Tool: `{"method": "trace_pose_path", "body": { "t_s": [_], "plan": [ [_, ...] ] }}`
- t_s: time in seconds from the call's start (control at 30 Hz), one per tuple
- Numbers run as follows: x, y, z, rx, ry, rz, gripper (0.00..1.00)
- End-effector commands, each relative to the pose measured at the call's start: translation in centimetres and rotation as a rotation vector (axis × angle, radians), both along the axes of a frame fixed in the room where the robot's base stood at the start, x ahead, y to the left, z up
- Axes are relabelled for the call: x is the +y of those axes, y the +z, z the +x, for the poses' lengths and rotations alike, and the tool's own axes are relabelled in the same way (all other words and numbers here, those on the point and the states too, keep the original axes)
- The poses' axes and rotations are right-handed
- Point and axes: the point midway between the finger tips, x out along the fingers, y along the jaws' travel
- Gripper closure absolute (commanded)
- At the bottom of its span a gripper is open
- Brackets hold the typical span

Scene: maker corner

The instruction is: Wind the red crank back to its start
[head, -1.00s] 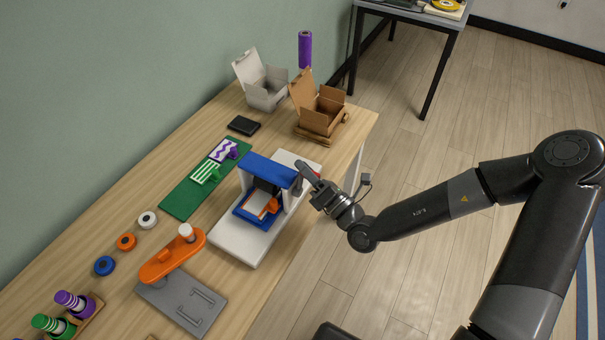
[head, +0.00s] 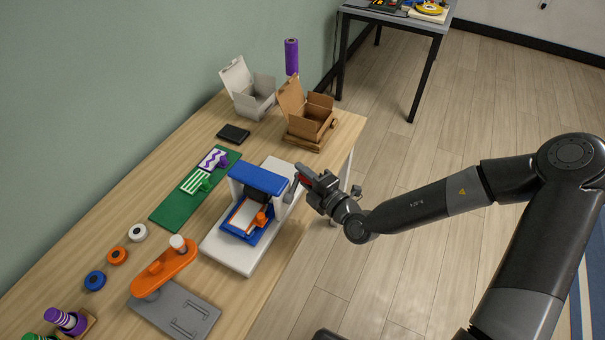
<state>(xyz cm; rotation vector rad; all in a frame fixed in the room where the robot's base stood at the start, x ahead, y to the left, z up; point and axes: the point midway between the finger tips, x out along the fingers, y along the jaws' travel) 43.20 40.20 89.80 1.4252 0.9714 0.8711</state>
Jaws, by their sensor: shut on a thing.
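A small press with a blue top beam (head: 258,178) stands on a white base (head: 232,258) near the table's front edge. An orange-and-white piece (head: 245,216) lies on its blue bed under the beam. My gripper (head: 302,176) is at the right side of the press, shut on the red crank (head: 304,181). Only a small strip of red shows between the dark fingers. The rest of the crank, its angle and its joint to the press are hidden by my gripper.
A green board (head: 175,209) with striped pieces lies left of the press. An orange lever (head: 160,270) on a grey plate stands in front. Open white (head: 240,95) and brown (head: 308,118) boxes stand behind. Open floor lies right of the table.

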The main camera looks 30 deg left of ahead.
Motion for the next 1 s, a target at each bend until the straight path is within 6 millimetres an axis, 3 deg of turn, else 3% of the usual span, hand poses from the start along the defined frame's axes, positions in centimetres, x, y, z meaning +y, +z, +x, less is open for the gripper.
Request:
{"method": "trace_pose_path", "body": {
  "t_s": [0.57,0.6,0.83,1.0],
  "plan": [
    [-0.03,-0.29,0.06,0.032,0.001,-0.002,1.0],
    [-0.03,-0.29,0.06,0.032,0.001,-0.002,0.75],
    [-0.01,-0.24,0.07,0.031,0.0,-0.001,0.56],
    [0.0,-0.22,0.08,0.03,0.0,-0.001,0.55]
  ]
}}
